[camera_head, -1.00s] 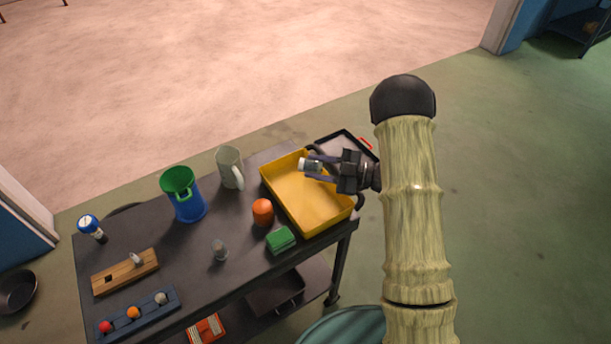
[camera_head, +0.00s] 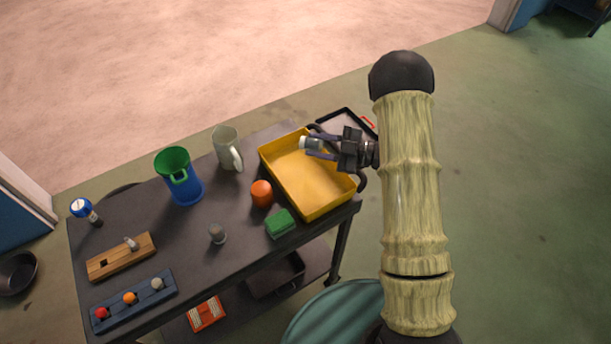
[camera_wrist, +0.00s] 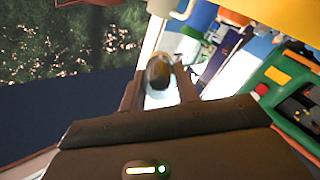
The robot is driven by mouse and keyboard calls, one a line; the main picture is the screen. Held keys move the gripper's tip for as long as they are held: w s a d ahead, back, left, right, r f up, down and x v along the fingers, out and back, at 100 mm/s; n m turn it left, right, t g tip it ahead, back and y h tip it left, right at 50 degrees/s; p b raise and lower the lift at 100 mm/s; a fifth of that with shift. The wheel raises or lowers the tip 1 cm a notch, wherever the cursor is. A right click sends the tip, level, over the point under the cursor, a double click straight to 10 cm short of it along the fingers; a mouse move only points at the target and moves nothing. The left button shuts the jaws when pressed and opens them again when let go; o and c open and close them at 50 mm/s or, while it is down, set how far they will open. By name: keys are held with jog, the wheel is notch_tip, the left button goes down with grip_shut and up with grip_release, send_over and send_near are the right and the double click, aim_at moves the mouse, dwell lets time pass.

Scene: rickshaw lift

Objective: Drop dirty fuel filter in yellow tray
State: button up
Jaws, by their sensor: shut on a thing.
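The yellow tray (camera_head: 333,207) sits at the right end of the dark cart top and looks empty. My gripper (camera_head: 318,147) is shut on a small fuel filter (camera_head: 306,143) with a pale end, over the tray's far part. The filter is apart from the tray floor as far as I can tell; its exact height is unclear. In the wrist view the filter (camera_wrist: 158,73) shows between the two fingers (camera_wrist: 160,88), dark and yellowish against a bright background. Another small clear-grey piece, perhaps a filter, (camera_head: 217,234) stands on the cart near the front middle.
An orange object (camera_head: 261,193) and a green block (camera_head: 280,223) stand beside the tray's left side. A grey mug (camera_head: 226,150) and a blue-green jug (camera_head: 180,180) stand farther left. A black-rimmed tray (camera_head: 345,118) lies behind. A wooden block (camera_head: 120,258) and blue rack (camera_head: 133,300) are at left.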

notch_tip(320, 180, down, 4)
jog(key=shift+r+b, duration=0.25)
jog(key=shift+b, duration=0.6)
jog(key=o, duration=1)
jog(key=s+d+b, duration=0.2)
jog(key=s+d, duration=0.1)
jog(key=d, duration=1.4)
jog(key=shift+s, duration=0.15)
